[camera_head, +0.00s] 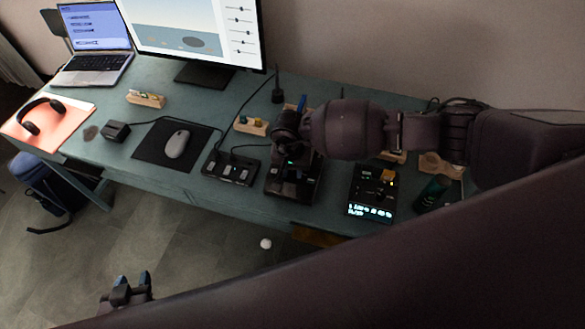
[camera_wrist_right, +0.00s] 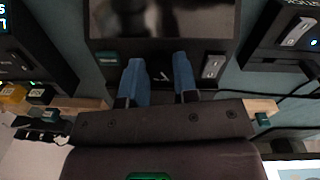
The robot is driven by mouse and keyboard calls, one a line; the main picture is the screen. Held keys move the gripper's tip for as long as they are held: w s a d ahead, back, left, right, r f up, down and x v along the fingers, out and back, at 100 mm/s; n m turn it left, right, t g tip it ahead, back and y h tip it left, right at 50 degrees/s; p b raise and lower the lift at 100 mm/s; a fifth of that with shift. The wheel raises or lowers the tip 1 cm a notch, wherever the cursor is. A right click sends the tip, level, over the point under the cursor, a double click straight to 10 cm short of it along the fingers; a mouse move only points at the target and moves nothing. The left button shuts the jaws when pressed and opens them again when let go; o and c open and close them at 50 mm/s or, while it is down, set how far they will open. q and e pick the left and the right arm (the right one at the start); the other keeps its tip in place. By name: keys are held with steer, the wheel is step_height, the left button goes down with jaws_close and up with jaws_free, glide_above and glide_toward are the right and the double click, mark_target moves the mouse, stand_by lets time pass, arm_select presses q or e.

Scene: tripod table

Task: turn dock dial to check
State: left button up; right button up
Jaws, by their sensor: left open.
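A black dock device (camera_head: 293,182) stands on the teal desk below my right gripper. It fills the top middle of the right wrist view, with a glossy dark panel (camera_wrist_right: 165,18), a teal square (camera_wrist_right: 108,58) and a small light switch (camera_wrist_right: 212,67). My right gripper (camera_wrist_right: 160,75) has its two blue fingers apart over the dock's edge, with a white mark between the tips. I cannot make out the dial or whether the fingers touch it. In the head view the arm hides part of the dock. My left gripper (camera_head: 131,284) is open and empty, low over the floor.
A black box with a lit display (camera_head: 372,192) stands right of the dock, a dark bottle (camera_head: 432,192) beyond it. A flat black device (camera_head: 231,168) with cables stands left. A mouse (camera_head: 177,144), monitor (camera_head: 190,30) and laptop (camera_head: 95,42) are further left.

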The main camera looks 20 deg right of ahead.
steer(key=shift+c, duration=0.5)
steer(key=shift+m+b, duration=0.65)
steer(key=shift+m, duration=1.75)
